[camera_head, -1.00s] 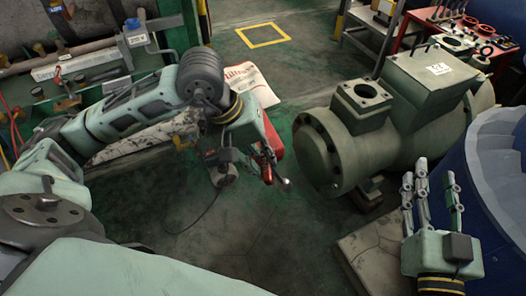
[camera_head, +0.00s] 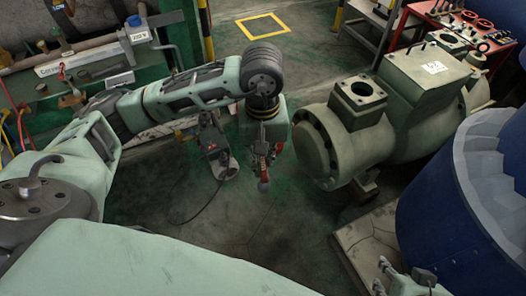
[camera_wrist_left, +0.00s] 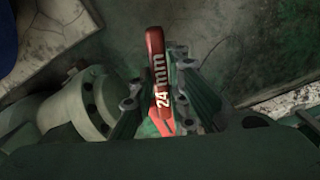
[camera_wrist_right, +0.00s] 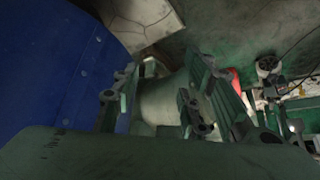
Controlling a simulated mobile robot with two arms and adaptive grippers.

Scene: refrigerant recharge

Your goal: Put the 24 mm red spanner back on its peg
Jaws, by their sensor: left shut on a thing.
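The red spanner (camera_wrist_left: 157,75) with white "24 mm" lettering is between the fingers of my left gripper (camera_wrist_left: 160,100), which is shut on it. In the head view my left gripper (camera_head: 264,165) hangs above the floor, left of the green compressor, with part of the red spanner (camera_head: 263,150) showing. The gripper hides much of the spanner. My right gripper (camera_head: 395,280) is at the lower right edge of the head view, beside the blue drum. In the right wrist view its fingers (camera_wrist_right: 160,100) are apart with nothing held between them. I cannot make out the spanner's peg.
The green compressor (camera_head: 350,135) stands at centre right, and the blue drum (camera_head: 465,205) stands right of it. A grey device (camera_head: 222,165) with a cable is on the floor. A red tool cart (camera_head: 412,28) is at the back right. A green workbench (camera_head: 180,35) is at the left.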

